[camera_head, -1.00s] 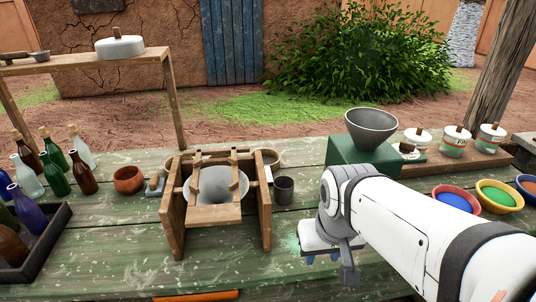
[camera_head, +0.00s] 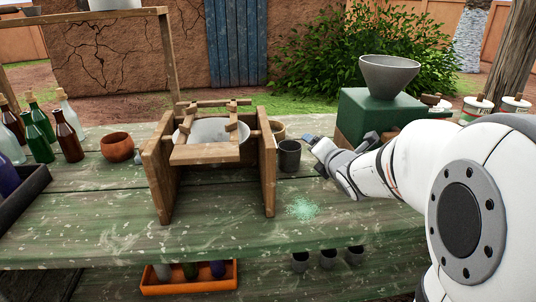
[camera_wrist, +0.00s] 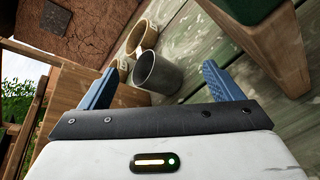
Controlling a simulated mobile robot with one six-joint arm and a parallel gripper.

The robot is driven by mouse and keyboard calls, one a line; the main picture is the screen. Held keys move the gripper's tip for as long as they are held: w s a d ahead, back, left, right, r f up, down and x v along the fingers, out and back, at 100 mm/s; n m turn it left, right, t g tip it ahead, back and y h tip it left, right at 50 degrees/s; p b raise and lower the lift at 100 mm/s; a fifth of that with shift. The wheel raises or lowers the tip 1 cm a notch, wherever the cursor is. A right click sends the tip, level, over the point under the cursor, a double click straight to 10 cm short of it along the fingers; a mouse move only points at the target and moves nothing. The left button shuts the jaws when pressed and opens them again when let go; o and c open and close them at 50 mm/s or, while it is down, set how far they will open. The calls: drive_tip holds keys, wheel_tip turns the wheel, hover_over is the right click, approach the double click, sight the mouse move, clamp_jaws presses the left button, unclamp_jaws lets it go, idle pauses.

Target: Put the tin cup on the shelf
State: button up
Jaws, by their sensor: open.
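The tin cup (camera_head: 289,156), a plain dark grey metal mug, stands upright on the green worktable (camera_head: 110,215), just right of a wooden frame. My gripper (camera_head: 312,140) is close to the cup's right side, partly hidden by my wrist. In the wrist view the blue fingers (camera_wrist: 160,85) are spread wide and empty. The cup (camera_wrist: 158,73) lies ahead, between their lines, apart from both. A raised wooden shelf (camera_head: 80,15) stands at the back left, cut by the top edge. A lower shelf (camera_head: 215,278) lies under the table; I cannot tell which shelf is meant.
The wooden frame (camera_head: 160,180) holding a white bowl (camera_head: 205,130) stands left of the cup. Tan cups (camera_wrist: 140,38) stand behind it. A green box (camera_head: 378,115) with a grey funnel (camera_head: 389,75) is to the right. Several bottles stand at left. The front tabletop is mostly clear.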

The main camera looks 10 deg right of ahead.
sight(296, 153)
drive_tip(key=w+f+n+y+b, duration=0.1)
drive_tip(key=n, duration=0.2)
drive_tip(key=w+a+f+n+t+y+b, duration=0.1)
drive_tip(key=f+n+b, duration=0.1)
drive_tip(key=n, duration=0.1)
drive_tip(key=w+f+n+t+y+b, duration=0.1)
drive_tip(key=n, duration=0.2)
drive_tip(key=shift+a+f+y, duration=0.25)
drive_tip(key=shift+a+y, duration=0.15)
drive_tip(key=n, duration=0.1)
drive_tip(key=n+y+b, duration=0.1)
drive_tip(key=n, duration=0.1)
drive_tip(key=a+n+y+b, duration=0.1)
drive_tip(key=shift+w+f, duration=0.25)
drive_tip(key=shift+f, duration=0.15)
drive_tip(key=shift+w+a+n, duration=0.2)
drive_tip(key=shift+w+n, duration=0.05)
drive_tip(key=shift+n, duration=0.15)
drive_tip(key=x, duration=0.7)
drive_tip(key=shift+r+b, duration=0.25)
drive_tip(key=shift+b, duration=0.1)
drive_tip(key=c, duration=1.2)
drive_tip(key=shift+o, duration=0.2)
wheel_tip(296, 153, up, 10)
drive_tip(key=p, duration=0.3)
